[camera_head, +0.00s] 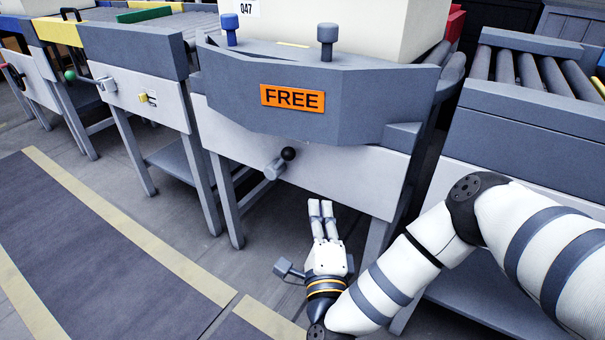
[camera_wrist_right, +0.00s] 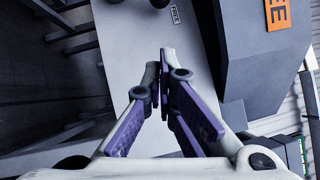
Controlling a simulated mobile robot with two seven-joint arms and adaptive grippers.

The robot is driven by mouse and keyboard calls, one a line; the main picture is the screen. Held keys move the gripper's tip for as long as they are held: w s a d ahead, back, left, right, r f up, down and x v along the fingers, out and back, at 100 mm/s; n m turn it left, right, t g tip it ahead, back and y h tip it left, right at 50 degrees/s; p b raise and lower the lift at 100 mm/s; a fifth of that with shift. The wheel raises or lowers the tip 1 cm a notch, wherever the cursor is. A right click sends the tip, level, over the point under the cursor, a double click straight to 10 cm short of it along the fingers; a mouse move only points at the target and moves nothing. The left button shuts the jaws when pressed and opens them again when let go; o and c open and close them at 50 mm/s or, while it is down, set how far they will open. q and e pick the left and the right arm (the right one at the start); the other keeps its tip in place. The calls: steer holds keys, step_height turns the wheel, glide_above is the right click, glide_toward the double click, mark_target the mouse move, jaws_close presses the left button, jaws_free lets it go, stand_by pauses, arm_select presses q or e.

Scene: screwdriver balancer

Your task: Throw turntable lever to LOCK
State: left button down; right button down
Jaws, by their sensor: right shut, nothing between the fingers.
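The turntable (camera_head: 220,95) is a grey unit with an orange FREE sign (camera_head: 293,97) on its front. Its lever (camera_head: 275,168) is a short grey cylinder with a black ball knob (camera_head: 288,154), on the white panel below the sign. My right gripper (camera_head: 320,205) is shut and empty, below and right of the lever, apart from it. In the right wrist view, its fingers (camera_wrist_right: 162,58) meet in front of the panel. There, the dark knob (camera_wrist_right: 159,3) is cut off at the top edge, near a small FREE label (camera_wrist_right: 175,15). My left gripper is out of view.
Two posts, one with a blue knob (camera_head: 230,28) and one with a grey knob (camera_head: 327,40), stand on the turntable's front edge. A pale box (camera_head: 360,25) sits behind them. Roller conveyors flank the turntable, including one at right (camera_head: 540,110). Floor (camera_head: 180,215) is clear at left.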

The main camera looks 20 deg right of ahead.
mark_target(282, 162)
steer(key=a+b+x, duration=0.1)
steer(key=x, duration=0.6)
steer(key=w+a+b+x, duration=0.1)
steer(key=x, duration=0.3)
steer(key=shift+w+a+r+b, duration=0.1)
steer(key=shift+a+b, duration=0.1)
steer(key=shift+b, duration=0.1)
steer(key=shift+r, duration=0.15)
steer(key=shift+w+a+r+n+p, duration=0.15)
steer(key=shift+r+n+p, duration=0.1)
steer(key=shift+n+p, duration=0.25)
